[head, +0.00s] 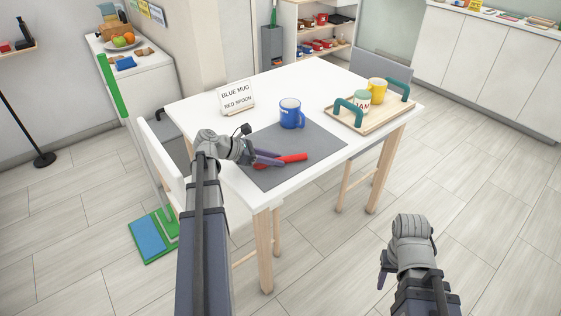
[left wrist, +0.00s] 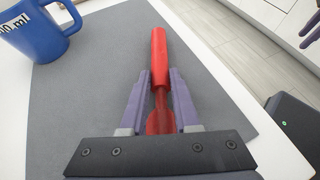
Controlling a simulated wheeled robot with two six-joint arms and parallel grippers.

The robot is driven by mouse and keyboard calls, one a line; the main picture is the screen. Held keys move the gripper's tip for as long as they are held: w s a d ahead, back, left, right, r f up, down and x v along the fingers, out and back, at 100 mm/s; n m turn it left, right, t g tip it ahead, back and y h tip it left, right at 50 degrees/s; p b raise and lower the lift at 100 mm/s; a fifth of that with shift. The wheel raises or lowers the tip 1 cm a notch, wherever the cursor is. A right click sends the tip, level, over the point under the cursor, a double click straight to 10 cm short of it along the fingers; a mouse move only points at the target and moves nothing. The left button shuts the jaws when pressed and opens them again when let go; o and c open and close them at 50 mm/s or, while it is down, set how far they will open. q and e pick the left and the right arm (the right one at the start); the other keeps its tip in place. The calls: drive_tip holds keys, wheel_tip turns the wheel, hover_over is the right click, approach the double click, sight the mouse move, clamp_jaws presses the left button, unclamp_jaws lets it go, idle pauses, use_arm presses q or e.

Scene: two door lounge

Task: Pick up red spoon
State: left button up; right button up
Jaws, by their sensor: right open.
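The red spoon (head: 283,160) lies on the grey mat on the white table. In the left wrist view its handle (left wrist: 159,58) points away from me, and its bowl end (left wrist: 160,120) is between the two purple fingers. My left gripper (head: 270,157) is low at the mat, with one finger on each side of the spoon (left wrist: 160,95). The fingers are close to it, but I cannot tell whether both touch it. My right gripper (head: 382,273) is open, away from the table, over the floor at the lower right.
A blue mug (head: 291,113) stands on the mat (head: 315,145) behind the spoon. A sign (head: 236,98) reads "BLUE MUG, RED SPOON". A wooden tray (head: 345,119) with teal handles holds a yellow mug (head: 377,90) and a jar (head: 362,101). The table's front right edge is clear.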

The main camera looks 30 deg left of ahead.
use_arm(q)
clamp_jaws()
